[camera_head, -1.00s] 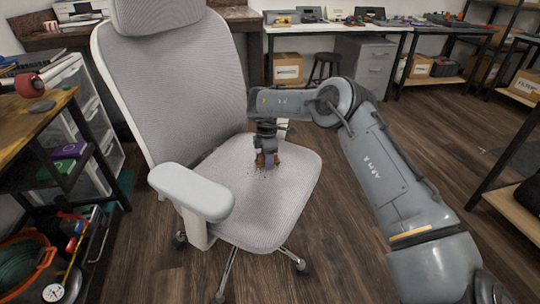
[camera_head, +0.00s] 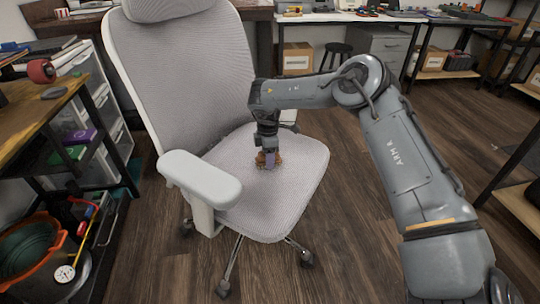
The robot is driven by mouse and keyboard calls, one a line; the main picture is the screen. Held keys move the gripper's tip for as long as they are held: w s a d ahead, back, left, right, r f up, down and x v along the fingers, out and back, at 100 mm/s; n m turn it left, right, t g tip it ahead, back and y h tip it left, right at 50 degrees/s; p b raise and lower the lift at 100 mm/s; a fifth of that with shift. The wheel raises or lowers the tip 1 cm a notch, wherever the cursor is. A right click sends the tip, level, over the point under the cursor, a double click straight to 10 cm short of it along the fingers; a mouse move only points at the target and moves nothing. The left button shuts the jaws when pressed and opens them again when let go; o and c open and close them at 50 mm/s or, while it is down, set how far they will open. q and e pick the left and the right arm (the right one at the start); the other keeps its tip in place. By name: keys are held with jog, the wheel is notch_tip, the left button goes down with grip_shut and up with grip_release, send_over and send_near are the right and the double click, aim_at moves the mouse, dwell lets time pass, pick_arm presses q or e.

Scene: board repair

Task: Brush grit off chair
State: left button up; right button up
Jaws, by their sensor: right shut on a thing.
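A light grey mesh office chair (camera_head: 285,200) stands in the middle of the head view, with its backrest to the left and rear. My right gripper (camera_head: 267,150) points down over the seat and is shut on a small brush (camera_head: 269,161) with a brownish part and a purplish part. The brush is at the seat surface, near the middle of the seat. A few dark specks of grit (camera_head: 258,165) show beside the brush; the brush and gripper hide part of that spot. My left gripper is not in view.
The chair's near armrest (camera_head: 200,178) rises at the seat's left front. A wooden desk (camera_head: 38,115) and white drawers (camera_head: 105,110) stand at the left. An orange-rimmed bucket (camera_head: 30,245) is at lower left. A black stool (camera_head: 335,58) stands behind. Floor in front is clear.

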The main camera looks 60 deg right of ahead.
aim_at(263, 163)
jog(key=shift+a+f, duration=0.15)
jog(key=shift+a, duration=1.4)
jog(key=shift+w+b, duration=0.1)
jog(key=shift+b, duration=0.2)
jog(key=shift+w, duration=0.1)
jog(key=shift+w, duration=0.75)
jog(key=shift+d+r, duration=0.2)
jog(key=shift+d, duration=1.55)
jog(key=shift+d+f, duration=0.15)
jog(key=shift+d, duration=1.15)
jog(key=shift+d+f, duration=0.1)
jog(key=shift+d, duration=1.15)
jog(key=shift+d+r, duration=0.15)
jog(key=shift+d, duration=1)
jog(key=shift+a, duration=0.15)
